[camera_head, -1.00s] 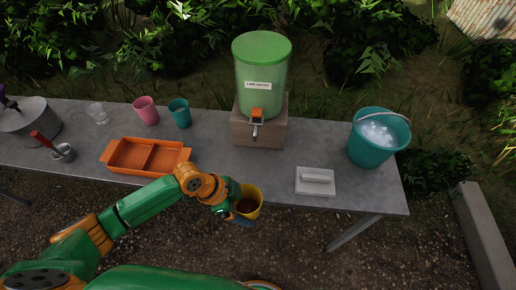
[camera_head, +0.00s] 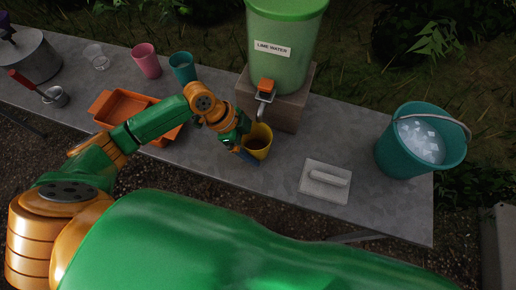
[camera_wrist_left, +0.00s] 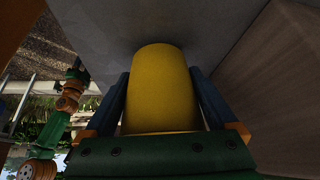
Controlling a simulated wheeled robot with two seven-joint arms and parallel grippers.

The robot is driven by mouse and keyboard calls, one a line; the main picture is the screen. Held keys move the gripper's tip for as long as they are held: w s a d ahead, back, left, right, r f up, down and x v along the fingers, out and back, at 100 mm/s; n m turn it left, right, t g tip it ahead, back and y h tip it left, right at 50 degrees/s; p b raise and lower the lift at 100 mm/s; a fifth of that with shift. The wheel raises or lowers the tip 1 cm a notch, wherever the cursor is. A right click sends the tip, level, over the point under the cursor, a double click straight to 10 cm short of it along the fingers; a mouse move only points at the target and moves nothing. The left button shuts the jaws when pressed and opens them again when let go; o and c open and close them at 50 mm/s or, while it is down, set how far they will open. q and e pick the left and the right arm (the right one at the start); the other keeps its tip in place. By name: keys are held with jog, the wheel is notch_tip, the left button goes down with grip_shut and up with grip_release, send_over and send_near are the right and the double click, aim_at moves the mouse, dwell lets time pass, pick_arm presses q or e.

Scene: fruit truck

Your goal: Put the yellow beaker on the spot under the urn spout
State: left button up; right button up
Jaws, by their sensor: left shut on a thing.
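The yellow beaker (camera_head: 259,143) is upright and held in my left gripper (camera_head: 247,152), just in front of the urn's stand and a little below the spout. In the left wrist view the beaker (camera_wrist_left: 161,88) fills the space between the two dark blue fingers of the gripper (camera_wrist_left: 162,100). The green urn (camera_head: 284,45), labelled LIME WATER, has an orange tap with a metal spout (camera_head: 264,97). The spot under the spout is hidden behind the beaker and gripper. I cannot tell whether the beaker touches the table.
The urn stands on a brown block (camera_head: 293,105) on the grey table (camera_head: 352,140). A white block with a handle (camera_head: 326,181) lies to the right, then a teal ice bucket (camera_head: 405,152). An orange tray (camera_head: 122,108), pink cup (camera_head: 147,62) and teal cup (camera_head: 182,68) stand left.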

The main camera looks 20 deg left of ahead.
pick_arm(q)
jog(key=shift+d+f+p, duration=0.25)
jog(key=shift+d+p, duration=0.05)
jog(key=shift+a+f, duration=0.1)
jog(key=shift+f, duration=0.05)
jog(key=o, duration=1.2)
jog(key=shift+a, duration=0.15)
pick_arm(e)
jog(key=shift+d+f, duration=0.15)
jog(key=shift+f, duration=0.35)
pick_arm(q)
jog(key=shift+r, duration=0.3)
jog(key=v, duration=1.1)
jog(key=shift+a+r, duration=0.1)
jog(key=shift+r, duration=0.2)
pick_arm(e)
jog(key=shift+d, duration=0.1)
pick_arm(q)
jog(key=shift+s, duration=0.1)
